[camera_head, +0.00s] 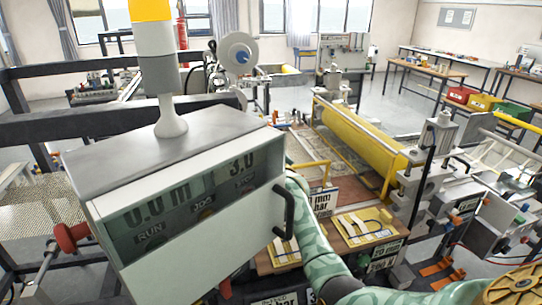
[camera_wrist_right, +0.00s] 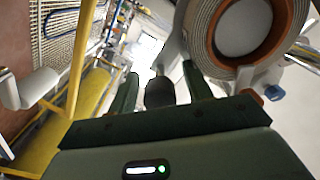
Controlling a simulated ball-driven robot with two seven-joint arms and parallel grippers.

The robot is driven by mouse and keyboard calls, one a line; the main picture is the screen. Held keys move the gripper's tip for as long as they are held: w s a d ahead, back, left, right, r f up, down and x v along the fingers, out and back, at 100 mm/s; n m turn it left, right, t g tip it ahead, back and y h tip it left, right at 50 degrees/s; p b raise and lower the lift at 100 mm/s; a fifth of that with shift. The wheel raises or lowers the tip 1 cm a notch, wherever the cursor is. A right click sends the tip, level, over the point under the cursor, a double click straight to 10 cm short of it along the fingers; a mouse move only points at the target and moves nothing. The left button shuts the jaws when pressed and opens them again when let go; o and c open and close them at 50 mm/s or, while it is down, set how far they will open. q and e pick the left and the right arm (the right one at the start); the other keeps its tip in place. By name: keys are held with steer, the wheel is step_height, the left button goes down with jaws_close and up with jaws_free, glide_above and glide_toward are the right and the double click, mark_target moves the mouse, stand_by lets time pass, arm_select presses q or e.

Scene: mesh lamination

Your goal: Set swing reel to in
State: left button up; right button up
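In the right wrist view a pale roll with an orange-brown core (camera_wrist_right: 249,28) fills the top right, beside a grey arm (camera_wrist_right: 176,48). I take these to be the swing reel, but cannot be sure. A dark rounded knob (camera_wrist_right: 160,93) shows between the fingers of my right gripper (camera_wrist_right: 160,95). The fingers are open, with a gap on each side of the knob. In the head view my green patterned right arm runs behind the control cabinet (camera_head: 200,255), which hides the gripper. A white disc with a blue centre (camera_head: 238,52) stands beyond the cabinet. My left gripper is not in view.
The cabinet with its lamp post (camera_head: 154,60) blocks much of the near left. A yellow roller (camera_head: 360,135) lies across the machine; yellow rails show in the wrist view (camera_wrist_right: 77,75). Red, yellow and green bins (camera_head: 485,102) stand at the far right. Open floor lies behind.

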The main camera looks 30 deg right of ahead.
steer(key=v, duration=0.7)
steer(key=shift+s, duration=0.2)
stand_by(0.4)
